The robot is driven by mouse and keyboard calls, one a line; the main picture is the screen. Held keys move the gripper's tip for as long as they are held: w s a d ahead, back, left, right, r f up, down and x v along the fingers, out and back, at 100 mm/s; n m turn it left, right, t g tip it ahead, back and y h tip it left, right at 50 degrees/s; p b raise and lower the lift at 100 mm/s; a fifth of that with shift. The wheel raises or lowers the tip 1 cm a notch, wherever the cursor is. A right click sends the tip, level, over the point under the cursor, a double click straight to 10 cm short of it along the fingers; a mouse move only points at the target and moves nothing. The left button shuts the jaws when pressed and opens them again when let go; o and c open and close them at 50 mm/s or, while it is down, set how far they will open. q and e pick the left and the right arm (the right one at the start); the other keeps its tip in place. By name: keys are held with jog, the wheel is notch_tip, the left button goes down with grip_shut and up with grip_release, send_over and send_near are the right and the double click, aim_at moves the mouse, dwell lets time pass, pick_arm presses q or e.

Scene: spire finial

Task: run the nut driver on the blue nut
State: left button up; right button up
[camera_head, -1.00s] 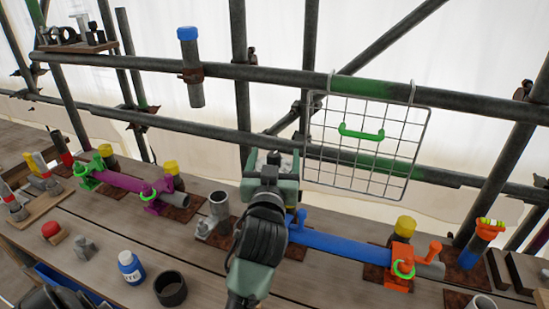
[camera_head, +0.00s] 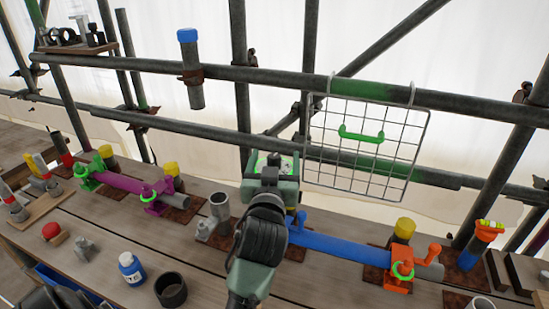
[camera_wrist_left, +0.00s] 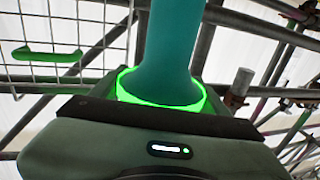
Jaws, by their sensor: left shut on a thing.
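My left gripper (camera_head: 270,178) is at the middle of the head view, above the bench and in front of the scaffold tubes. It is shut on a teal tool with a bright green ring, likely the nut driver; its shaft (camera_wrist_left: 172,50) fills the middle of the left wrist view. The tool is mostly hidden in the head view. A blue bar (camera_head: 338,246) lies on the bench right of my arm. A small upright blue piece (camera_head: 301,217), perhaps the blue nut, stands at its left end, partly behind my arm and apart from the gripper. My right gripper is not in view.
A wire basket panel (camera_head: 334,181) hangs close right of the gripper. An orange clamp (camera_head: 401,258) holds the bar's right end. A grey pipe stub (camera_head: 220,206) stands left of my arm.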

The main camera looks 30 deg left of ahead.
pick_arm(q)
jog(key=shift+w+r+p, duration=0.1)
jog(key=shift+r+p, duration=0.5)
jog(key=shift+r, duration=0.35)
notch_tip(320, 180, up, 2)
jog(key=shift+r+p, duration=0.1)
jog(key=shift+p, duration=0.75)
jog(key=shift+r+p, duration=1.55)
jog(key=shift+r, duration=0.1)
jog(key=shift+f, duration=0.1)
